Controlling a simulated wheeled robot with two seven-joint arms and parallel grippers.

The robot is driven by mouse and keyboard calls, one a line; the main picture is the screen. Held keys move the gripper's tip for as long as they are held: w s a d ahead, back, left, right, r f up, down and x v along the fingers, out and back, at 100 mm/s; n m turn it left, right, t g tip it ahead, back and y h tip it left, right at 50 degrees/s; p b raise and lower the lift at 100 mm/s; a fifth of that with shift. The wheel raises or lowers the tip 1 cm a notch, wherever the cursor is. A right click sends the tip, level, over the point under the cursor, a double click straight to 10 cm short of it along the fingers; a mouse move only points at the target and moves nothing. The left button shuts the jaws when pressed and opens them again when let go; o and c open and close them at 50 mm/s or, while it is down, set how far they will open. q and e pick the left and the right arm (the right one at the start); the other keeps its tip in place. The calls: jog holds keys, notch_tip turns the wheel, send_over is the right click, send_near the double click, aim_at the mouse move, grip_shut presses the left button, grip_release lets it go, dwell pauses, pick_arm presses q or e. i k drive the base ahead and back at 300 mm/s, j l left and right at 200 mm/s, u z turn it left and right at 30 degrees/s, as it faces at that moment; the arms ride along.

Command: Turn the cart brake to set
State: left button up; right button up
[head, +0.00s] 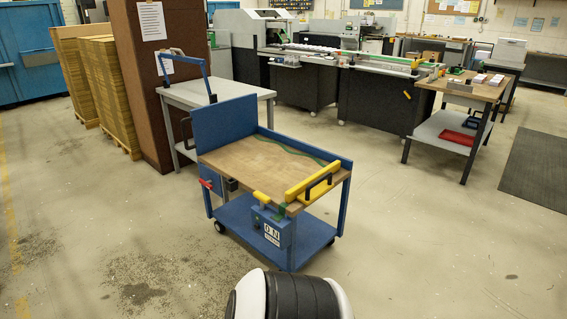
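A blue cart (320,228) with a wooden top (250,165) stands on the floor ahead of me. A blue box (284,230) with a white marked label (272,236) is on its near corner. A short yellow lever (262,197) sticks out above this box. A small red part (206,184) sits on the cart's left side. I cannot tell for sure which of these is the brake, or its setting. A yellow bar with a black handle (318,184) runs along the right end of the top. Neither of my grippers is in view.
A grey table (188,96) stands behind the cart, beside a brown partition (147,100). A long machine (350,100) runs across the back. A wooden bench (468,92) and a dark mat (537,165) are at the right. Floor around the cart's front is clear.

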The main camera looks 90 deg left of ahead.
aim_at(207, 183)
jog(key=j+u, duration=0.2)
jog(key=u, duration=0.25)
jog(key=k+j+u, duration=0.1)
jog(key=u, duration=0.35)
jog(key=j+u, duration=0.3)
jog(key=u, duration=0.15)
jog(key=j+u, duration=0.2)
jog(key=u, duration=0.25)
jog(key=j+u, duration=0.2)
jog(key=u, duration=0.25)
jog(key=i+j+u, duration=0.35)
jog(key=j, duration=0.2)
jog(key=i+j+u, duration=0.3)
jog(key=i+j+z, duration=0.1)
jog(key=i+j, duration=0.5)
jog(key=i+j+z, duration=0.35)
jog(key=i, duration=0.3)
jog(key=i+j+z, duration=0.35)
jog(key=i+j, duration=0.25)
jog(key=j, duration=0.1)
